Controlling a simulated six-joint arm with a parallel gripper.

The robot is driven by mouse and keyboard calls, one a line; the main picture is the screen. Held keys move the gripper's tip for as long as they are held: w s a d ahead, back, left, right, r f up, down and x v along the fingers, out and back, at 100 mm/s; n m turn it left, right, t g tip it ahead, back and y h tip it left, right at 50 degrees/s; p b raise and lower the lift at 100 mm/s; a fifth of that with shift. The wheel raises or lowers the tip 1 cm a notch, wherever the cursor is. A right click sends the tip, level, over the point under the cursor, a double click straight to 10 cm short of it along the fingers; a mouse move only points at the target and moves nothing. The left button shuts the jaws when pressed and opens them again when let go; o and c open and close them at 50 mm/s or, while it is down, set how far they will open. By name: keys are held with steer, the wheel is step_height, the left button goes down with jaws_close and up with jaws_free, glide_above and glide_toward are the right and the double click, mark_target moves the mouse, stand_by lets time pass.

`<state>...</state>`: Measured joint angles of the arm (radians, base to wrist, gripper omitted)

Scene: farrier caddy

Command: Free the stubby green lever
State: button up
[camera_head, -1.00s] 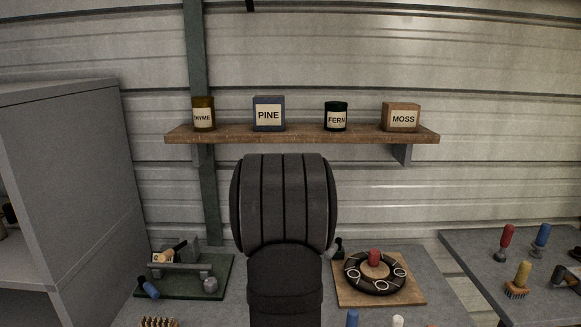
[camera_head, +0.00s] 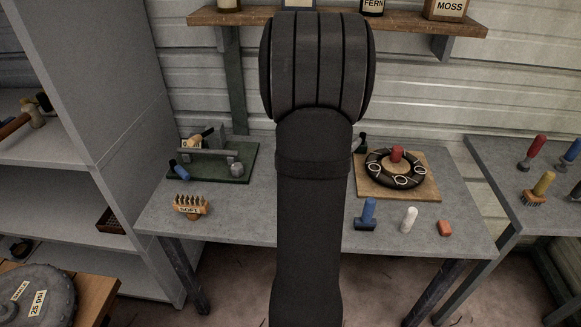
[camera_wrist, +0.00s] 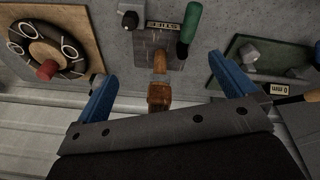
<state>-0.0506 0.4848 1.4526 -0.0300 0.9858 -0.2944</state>
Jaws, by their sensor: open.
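In the wrist view, a short green handle (camera_wrist: 188,28) with a dark end lies at the right side of a grey plate (camera_wrist: 145,57). A label on the plate appears upside down and seems to read STIFF. An orange-brown piece (camera_wrist: 160,62) and a brown block (camera_wrist: 159,97) are in line below the label. My gripper (camera_wrist: 165,57) is open, with one blue finger on either side of the plate. Nothing is visibly held between the fingers. The green handle is apart from both fingers. In the head view, my arm hides the gripper and most of this area.
A round dark ring with a red knob (camera_head: 397,154) sits on a wooden board (camera_head: 425,190). A green board (camera_head: 240,176) carries a railed fixture. Bare table lies between.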

steer(key=shift+d+f, duration=0.1)
steer(key=shift+f, duration=0.2)
steer(key=c, duration=0.6)
steer(key=d+f+m+t, duration=0.1)
steer(key=f, duration=0.1)
steer(key=w+d+f+m+t, duration=0.1)
steer(key=f, duration=0.2)
steer(key=d+f+m, duration=0.1)
steer(key=f, duration=0.2)
steer(key=shift+w+d+t+h, duration=0.2)
steer(key=shift+t+h, duration=0.1)
steer(key=shift+t, duration=0.1)
steer(key=c, duration=0.5)
steer(key=s+f+m+t+y, duration=0.1)
steer(key=s+f+m+t, duration=0.1)
steer(key=s+f+m+t+y, duration=0.1)
steer(key=s+f+m+t, duration=0.1)
steer(key=s+f, duration=0.1)
steer(key=s+f+m+t+y, duration=0.1)
steer(key=s+f+t, duration=0.1)
steer(key=s+f, duration=0.1)
steer(key=shift+s+a+m+t, duration=0.15)
steer(key=shift+a+m+t, duration=0.15)
steer(key=shift+a+m, duration=0.1)
steer(key=s+a+r+m+t+y, duration=0.3)
steer(key=s, duration=0.4)
steer(key=x, duration=1.7)
steer(key=shift+d+f, duration=0.1)
steer(key=shift+f, duration=0.2)
jaws_close()
